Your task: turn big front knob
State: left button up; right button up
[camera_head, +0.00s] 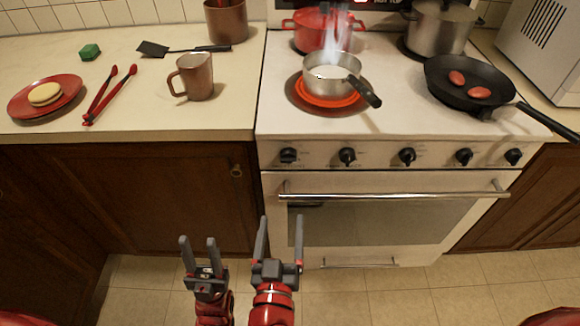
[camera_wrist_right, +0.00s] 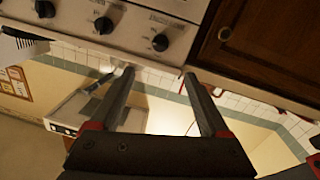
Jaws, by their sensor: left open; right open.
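A row of several black knobs runs along the white front panel of the stove, among them a far left knob (camera_head: 288,155), a second knob (camera_head: 347,155) and a middle knob (camera_head: 407,156). Their labels are too small to read in the head view. My right gripper (camera_head: 281,232) is open and empty, below and in front of the panel's left end. In the right wrist view its spread fingers (camera_wrist_right: 158,85) point toward the panel, apart from the nearest knob (camera_wrist_right: 161,42). My left gripper (camera_head: 199,245) is open and empty, in front of the lower cabinet.
The oven handle (camera_head: 395,195) crosses below the knobs. A steaming saucepan (camera_head: 331,74) sits on a glowing red burner (camera_head: 306,98). A black pan (camera_head: 468,92) has its handle over the right edge. A mug (camera_head: 197,77) stands on the left counter.

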aim_at(288, 162)
jog(key=w+p, duration=0.1)
jog(key=w, duration=0.4)
jog(key=w+d+p, duration=0.1)
jog(key=w, duration=0.5)
jog(key=w+p, duration=0.1)
jog(key=w, duration=0.4)
jog(key=shift+w+d+r+p, duration=0.1)
jog(key=shift+w+d+p, duration=0.05)
jog(key=shift+w+p, duration=0.15)
jog(key=shift+w, duration=0.35)
grip_shut()
